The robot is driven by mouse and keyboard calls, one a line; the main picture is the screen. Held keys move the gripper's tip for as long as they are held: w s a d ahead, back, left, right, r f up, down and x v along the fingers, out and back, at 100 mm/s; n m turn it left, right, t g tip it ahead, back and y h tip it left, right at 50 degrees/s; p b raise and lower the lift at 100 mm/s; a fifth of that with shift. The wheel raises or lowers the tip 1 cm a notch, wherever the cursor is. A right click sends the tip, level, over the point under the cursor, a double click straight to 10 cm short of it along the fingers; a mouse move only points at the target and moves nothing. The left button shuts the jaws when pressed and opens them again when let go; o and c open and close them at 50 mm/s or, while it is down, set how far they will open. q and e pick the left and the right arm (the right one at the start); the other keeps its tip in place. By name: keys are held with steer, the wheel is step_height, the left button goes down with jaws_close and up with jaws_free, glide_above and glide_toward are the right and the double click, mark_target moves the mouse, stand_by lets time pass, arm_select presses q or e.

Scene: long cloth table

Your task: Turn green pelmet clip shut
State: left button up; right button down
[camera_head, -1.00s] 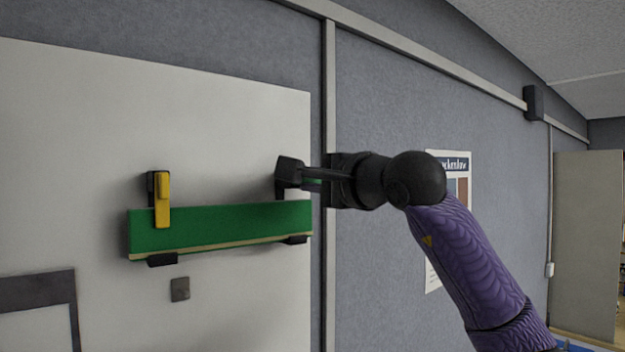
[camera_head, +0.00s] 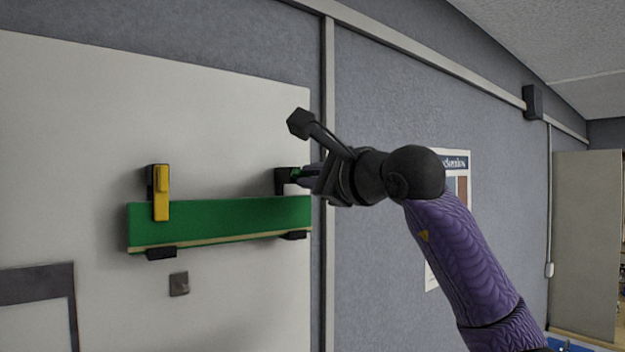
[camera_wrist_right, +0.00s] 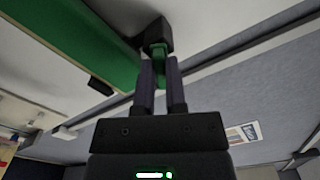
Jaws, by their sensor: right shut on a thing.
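The green pelmet clip (camera_head: 296,173) is at the right end of the green pelmet board (camera_head: 215,225). Its black mount (camera_head: 285,187) sits above the board's top edge. The clip's green lever points sideways to the right, away from the board. My right gripper (camera_head: 306,175) reaches in from the right and is shut on this lever. In the right wrist view, the two fingers of my right gripper (camera_wrist_right: 159,75) pinch the green clip (camera_wrist_right: 159,50) just below its black mount (camera_wrist_right: 158,33). The fingers partly hide the lever. My left gripper is not in view.
A yellow clip (camera_head: 161,195) hangs down over the board's left front. Black brackets (camera_head: 161,253) support the board from below. A small grey square (camera_head: 179,284) is on the white panel (camera_head: 230,130). A vertical trim strip (camera_head: 329,250) runs just right of the board.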

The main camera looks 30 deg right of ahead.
steer(key=shift+a+m+b, duration=0.15)
steer(key=shift+m+b, duration=0.4)
steer(key=shift+m, duration=2.5)
steer(key=shift+a+m+b, duration=0.1)
steer(key=shift+m+b, duration=0.45)
steer(key=shift+m, duration=2.5)
steer(key=c, duration=0.7)
jaws_free()
steer(key=shift+f, duration=0.1)
steer(key=s+b, duration=0.1)
steer(key=s, duration=0.2)
steer(key=s+b, duration=0.2)
steer(key=s, duration=0.1)
steer(key=s+b, duration=0.1)
steer(key=s, duration=0.3)
steer(key=shift+d, duration=0.35)
